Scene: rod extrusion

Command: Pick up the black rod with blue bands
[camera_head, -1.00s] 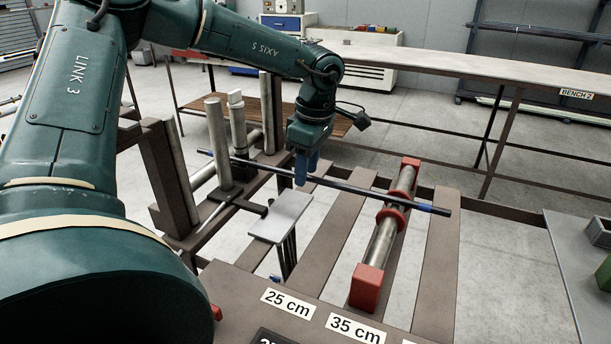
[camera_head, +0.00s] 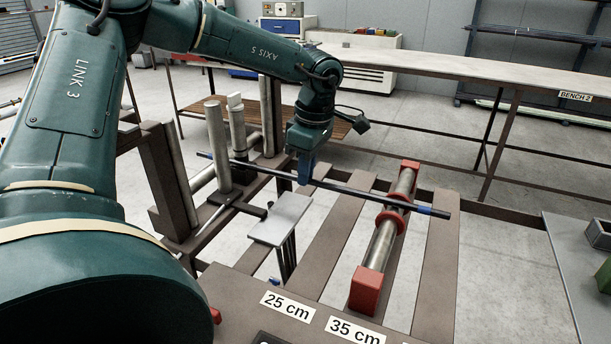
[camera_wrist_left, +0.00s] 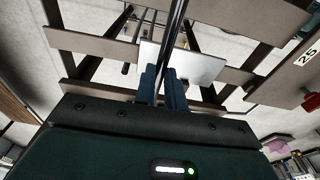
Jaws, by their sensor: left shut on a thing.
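The black rod with blue bands (camera_head: 360,193) runs roughly level across the frame in the head view, from the upright posts at the left to above the red-ended roller at the right. A blue band (camera_head: 433,211) shows near its right end. My left gripper (camera_head: 306,173), with blue fingers, is shut on the rod near its middle. In the left wrist view the rod (camera_wrist_left: 178,30) passes up between the two blue fingers (camera_wrist_left: 163,87). My right gripper is not in view.
A steel roller (camera_head: 382,243) with red end blocks lies on the brown slatted frame under the rod's right part. A small grey plate (camera_head: 281,220) stands below the gripper. Upright metal posts (camera_head: 218,150) stand at the left. A long bench (camera_head: 470,75) runs behind.

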